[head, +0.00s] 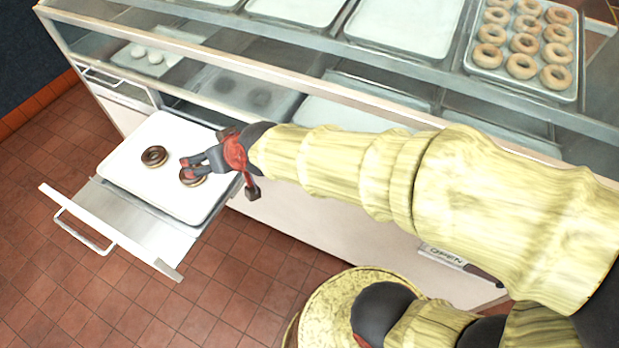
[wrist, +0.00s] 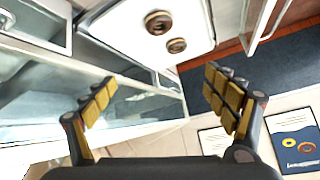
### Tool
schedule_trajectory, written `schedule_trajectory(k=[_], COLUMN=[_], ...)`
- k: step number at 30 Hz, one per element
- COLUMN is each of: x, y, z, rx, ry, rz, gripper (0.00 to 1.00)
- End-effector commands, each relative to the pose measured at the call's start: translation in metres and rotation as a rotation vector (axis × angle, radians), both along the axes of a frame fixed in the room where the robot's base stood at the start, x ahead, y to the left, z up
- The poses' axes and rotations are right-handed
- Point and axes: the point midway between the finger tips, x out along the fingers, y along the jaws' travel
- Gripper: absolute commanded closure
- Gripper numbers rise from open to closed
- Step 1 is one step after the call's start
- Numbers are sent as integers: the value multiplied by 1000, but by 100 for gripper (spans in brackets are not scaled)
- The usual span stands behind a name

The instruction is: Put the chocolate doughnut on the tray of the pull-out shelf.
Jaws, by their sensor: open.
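The white tray (head: 128,172) lies on the pulled-out shelf (head: 150,226) at the left of the head view. Two brown, chocolate-looking doughnuts rest on it, one (head: 154,156) in the open and one (head: 191,181) partly hidden behind my fingers. My gripper (head: 185,168) is open over the right part of the tray in the head view. In the wrist view the open fingers (wrist: 160,80) have nothing between them. Both doughnuts, the outer (wrist: 158,22) and the nearer (wrist: 177,45), lie beyond the fingertips on the tray (wrist: 120,28), apart from them.
The shelf's white front with its handle (head: 84,232) stands out over the tiled floor. The glass display case (head: 300,105) runs along behind, with a tray of ring-shaped bakes (head: 522,50) at the upper right. An OPEN sign (head: 443,257) is on the counter front.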

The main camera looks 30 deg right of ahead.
Motion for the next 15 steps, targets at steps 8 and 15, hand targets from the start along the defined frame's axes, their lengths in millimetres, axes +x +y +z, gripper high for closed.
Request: schedule_trajectory(k=[8,15], x=[-139,-196], y=[-103,-137], z=[46,48], rx=[-141,-200], ry=[217,310], rz=[-73,-135], gripper=[14,14])
